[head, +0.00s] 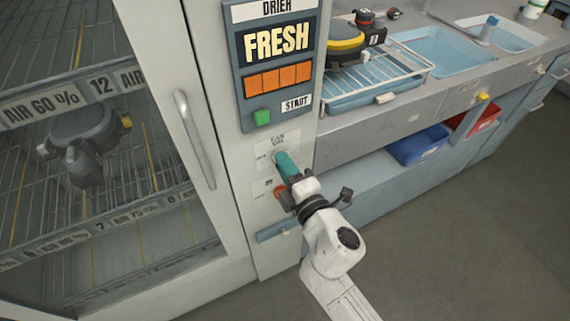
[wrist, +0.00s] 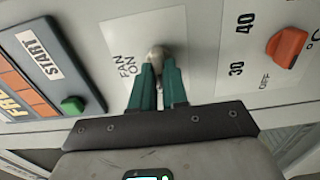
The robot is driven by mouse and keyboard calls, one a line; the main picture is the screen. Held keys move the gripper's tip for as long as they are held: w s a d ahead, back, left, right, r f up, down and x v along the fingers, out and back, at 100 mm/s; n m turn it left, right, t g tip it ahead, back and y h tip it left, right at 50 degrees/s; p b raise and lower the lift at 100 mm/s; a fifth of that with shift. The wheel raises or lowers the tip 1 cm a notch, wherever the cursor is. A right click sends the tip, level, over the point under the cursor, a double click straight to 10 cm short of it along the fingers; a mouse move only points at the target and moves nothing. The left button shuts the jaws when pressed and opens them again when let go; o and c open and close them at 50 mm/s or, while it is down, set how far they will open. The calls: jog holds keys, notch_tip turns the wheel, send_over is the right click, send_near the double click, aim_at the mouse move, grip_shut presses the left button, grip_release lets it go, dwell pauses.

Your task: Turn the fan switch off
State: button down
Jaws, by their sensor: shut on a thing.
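The fan switch (wrist: 156,56) is a small metal toggle on a white plate (wrist: 118,32) marked "FAN ON" in the wrist view. In the head view the plate (head: 266,147) sits on the dryer's front column, below the green start button. My gripper (wrist: 158,72) has teal fingers shut on the toggle, one on each side of it. In the head view my gripper (head: 279,158) reaches the plate from the lower right, and its fingers hide most of the switch. Which way the toggle is tipped cannot be told.
An orange-red knob (wrist: 287,43) with a dial is beside the fan plate. The green start button (head: 261,116) is above it. The dryer's glass door (head: 85,130) has a metal handle (head: 194,138) to the left. A counter with a wire rack (head: 375,70) stands right; floor is clear.

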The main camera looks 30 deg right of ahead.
jog(key=shift+a+f, duration=0.1)
jog(key=c, duration=1.1)
grip_release()
jog(key=shift+c, duration=0.2)
jog(key=s+b, duration=0.3)
jog(key=s, duration=0.7)
jog(key=shift+s, duration=0.4)
